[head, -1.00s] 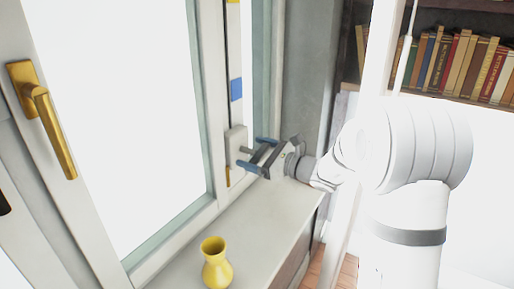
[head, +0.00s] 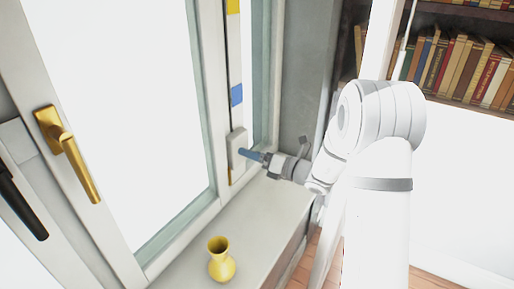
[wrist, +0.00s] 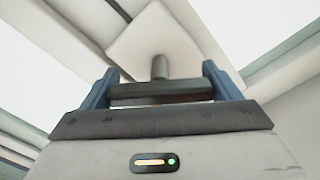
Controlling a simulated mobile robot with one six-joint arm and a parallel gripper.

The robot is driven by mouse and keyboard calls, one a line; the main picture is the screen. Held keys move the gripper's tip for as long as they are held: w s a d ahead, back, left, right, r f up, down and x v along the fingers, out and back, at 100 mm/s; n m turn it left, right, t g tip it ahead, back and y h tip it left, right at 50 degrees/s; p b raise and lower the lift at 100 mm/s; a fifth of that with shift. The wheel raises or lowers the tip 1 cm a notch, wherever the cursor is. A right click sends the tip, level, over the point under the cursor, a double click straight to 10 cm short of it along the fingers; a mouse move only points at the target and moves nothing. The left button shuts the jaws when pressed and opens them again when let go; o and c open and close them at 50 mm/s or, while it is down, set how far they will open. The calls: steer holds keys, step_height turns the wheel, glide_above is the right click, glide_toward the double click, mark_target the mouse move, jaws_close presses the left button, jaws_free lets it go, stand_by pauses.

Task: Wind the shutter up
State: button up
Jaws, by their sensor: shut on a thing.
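A white winder plate (head: 236,152) is mounted on the window frame. In the wrist view the plate (wrist: 155,42) carries a short grey post (wrist: 159,67) with a dark crossbar handle (wrist: 160,92) at its end. My gripper (head: 250,155) reaches the winder from the right. In the wrist view the blue fingers of my gripper (wrist: 164,90) are at both ends of the crossbar, shut on it. In the head view the fingers appear nearly edge-on, and the handle is mostly hidden by them. The shutter itself cannot be made out.
A yellow vase (head: 221,260) stands on the sill (head: 262,222), below and left of my gripper. A strip with yellow and blue marks (head: 236,94) runs above the winder. A brass window handle (head: 72,158) is at left. Bookshelves (head: 465,70) stand at right.

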steer(key=shift+s+a+f+m+p, duration=0.1)
steer(key=shift+f+m+p, duration=0.05)
steer(key=shift+m+p, duration=0.9)
steer(key=shift+m, duration=0.25)
steer(key=o, duration=0.9)
steer(key=shift+c, duration=0.2)
steer(key=b+v, duration=0.1)
steer(key=v, duration=0.6)
steer(key=shift+s+d, duration=0.15)
steer(key=shift+d, duration=0.25)
